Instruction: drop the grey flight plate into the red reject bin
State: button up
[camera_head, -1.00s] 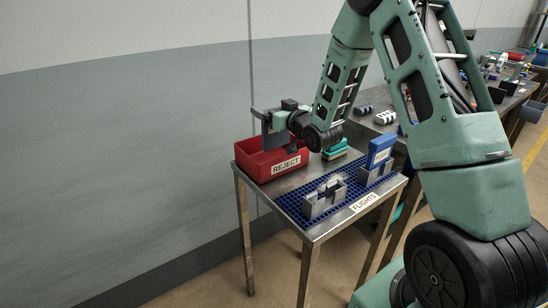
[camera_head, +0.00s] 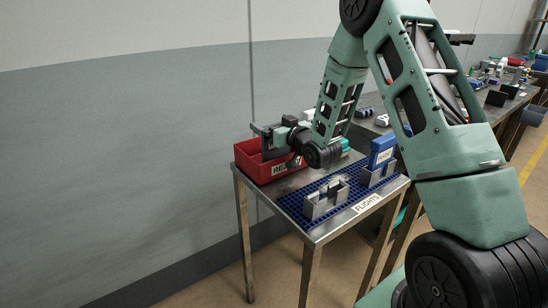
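The red reject bin (camera_head: 243,157) stands at the back left corner of the small metal table, its REJECT label partly covered by my wrist. My gripper (camera_head: 268,140) is over the bin, low near its rim. A dark grey plate (camera_head: 273,151) hangs down from the gripper, its lower part inside the bin opening. The gripper looks shut on it, though the finger contact is small and hard to see.
A blue mat (camera_head: 293,203) with a FLIGHTS label (camera_head: 367,203) covers the table's front right. It carries a grey holder (camera_head: 322,207) and a blue labelled box (camera_head: 382,152) in another holder. A cluttered workbench stands behind right.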

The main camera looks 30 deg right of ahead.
jog(key=s+b, duration=0.1)
jog(key=s, duration=0.6)
jog(key=shift+s+d, duration=0.15)
jog(key=shift+s, duration=0.1)
